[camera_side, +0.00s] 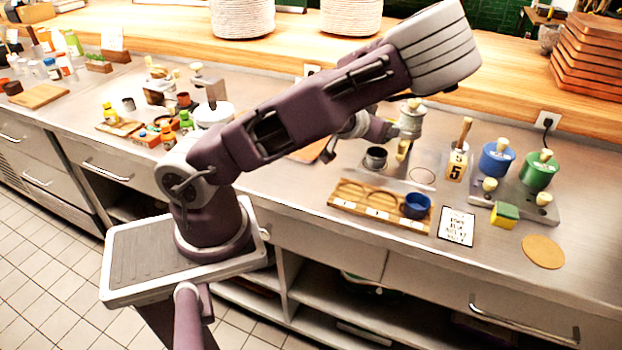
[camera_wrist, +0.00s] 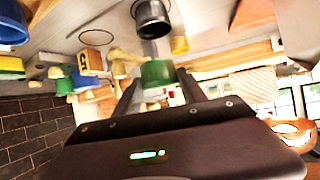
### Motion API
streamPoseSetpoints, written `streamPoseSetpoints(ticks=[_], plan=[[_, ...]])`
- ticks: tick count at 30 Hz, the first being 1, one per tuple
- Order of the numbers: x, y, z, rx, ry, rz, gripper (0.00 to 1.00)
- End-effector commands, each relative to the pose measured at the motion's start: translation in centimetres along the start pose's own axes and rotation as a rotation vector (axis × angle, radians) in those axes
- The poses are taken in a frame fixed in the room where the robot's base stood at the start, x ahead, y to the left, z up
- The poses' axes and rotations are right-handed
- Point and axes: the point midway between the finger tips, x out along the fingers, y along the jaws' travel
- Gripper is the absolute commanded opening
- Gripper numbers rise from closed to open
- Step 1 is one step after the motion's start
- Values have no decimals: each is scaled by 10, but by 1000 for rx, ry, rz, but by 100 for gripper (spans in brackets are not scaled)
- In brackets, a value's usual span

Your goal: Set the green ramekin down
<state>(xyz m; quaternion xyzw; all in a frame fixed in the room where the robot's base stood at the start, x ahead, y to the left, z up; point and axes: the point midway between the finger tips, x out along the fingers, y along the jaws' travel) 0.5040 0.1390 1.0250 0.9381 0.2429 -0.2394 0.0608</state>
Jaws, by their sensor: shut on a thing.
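In the wrist view my gripper (camera_wrist: 157,88) has its two dark fingers on either side of a green ramekin (camera_wrist: 157,73) and is shut on it. What lies directly beneath the ramekin is unclear in this view. In the side view my arm hides the gripper's fingers, and I cannot make out the green ramekin there. A wooden tray (camera_side: 337,202) with several round recesses lies on the steel counter. A blue ramekin (camera_side: 416,206) sits in its right-hand recess, and the other recesses look empty.
A dark metal cup (camera_side: 376,157) stands behind the tray. To the right are a utensil holder (camera_side: 456,164), a blue canister (camera_side: 497,158), a green canister (camera_side: 540,170), a sponge (camera_side: 505,215) and a printed card (camera_side: 456,226). A round mat (camera_side: 543,252) lies near the front edge.

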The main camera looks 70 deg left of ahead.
Motion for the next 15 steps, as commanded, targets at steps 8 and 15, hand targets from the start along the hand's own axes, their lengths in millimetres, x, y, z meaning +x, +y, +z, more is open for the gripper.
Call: streamPoseSetpoints(ticks=[8,15], plan=[[1,-6,14,-28,-1,-66,7],[-1,-17,32,-110,0,-196,7]])
